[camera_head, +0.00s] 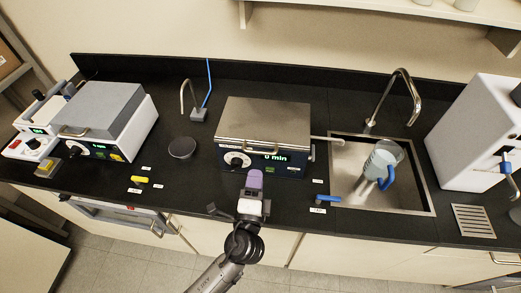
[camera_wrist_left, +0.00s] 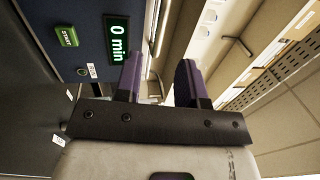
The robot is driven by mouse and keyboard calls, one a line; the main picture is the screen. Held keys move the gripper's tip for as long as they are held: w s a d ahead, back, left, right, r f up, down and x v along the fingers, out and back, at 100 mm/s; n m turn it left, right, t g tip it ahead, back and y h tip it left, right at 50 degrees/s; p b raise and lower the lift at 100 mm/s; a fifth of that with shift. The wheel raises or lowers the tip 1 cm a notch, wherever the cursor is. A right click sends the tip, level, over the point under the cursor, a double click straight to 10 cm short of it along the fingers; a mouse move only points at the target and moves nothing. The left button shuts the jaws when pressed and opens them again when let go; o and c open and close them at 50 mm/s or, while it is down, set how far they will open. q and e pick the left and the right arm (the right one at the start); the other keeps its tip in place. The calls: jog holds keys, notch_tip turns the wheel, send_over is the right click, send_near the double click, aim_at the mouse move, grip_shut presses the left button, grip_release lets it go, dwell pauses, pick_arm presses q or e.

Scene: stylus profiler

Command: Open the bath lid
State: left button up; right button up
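The bath (camera_head: 265,135) is a box in the middle of the counter with a flat metal lid (camera_head: 265,115), which is closed. A bar handle (camera_head: 248,146) runs along the lid's front edge. The dark front panel has a dial and a green "0 min" display (camera_wrist_left: 119,39), with a green START button (camera_wrist_left: 68,37) in the left wrist view. My left gripper (camera_head: 255,173) is in front of the panel, below the handle. In the left wrist view, its purple fingers (camera_wrist_left: 160,75) are apart with nothing between them. A metal bar (camera_wrist_left: 162,27) shows beyond the fingertips. My right gripper is not in view.
A second grey-lidded machine (camera_head: 110,110) stands at left, near a dark round disc (camera_head: 182,148). A sink (camera_head: 400,202) holding a jug with a blue handle (camera_head: 380,167) is at right. A tall white machine (camera_head: 475,135) stands beyond it. A shelf (camera_head: 400,8) hangs above.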

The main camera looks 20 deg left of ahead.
aim_at(260, 153)
pick_arm(q)
jog(key=x, duration=0.8)
jog(key=shift+w+a, duration=0.1)
jog(key=shift+w, duration=0.1)
grip_shut()
dwell(0.4)
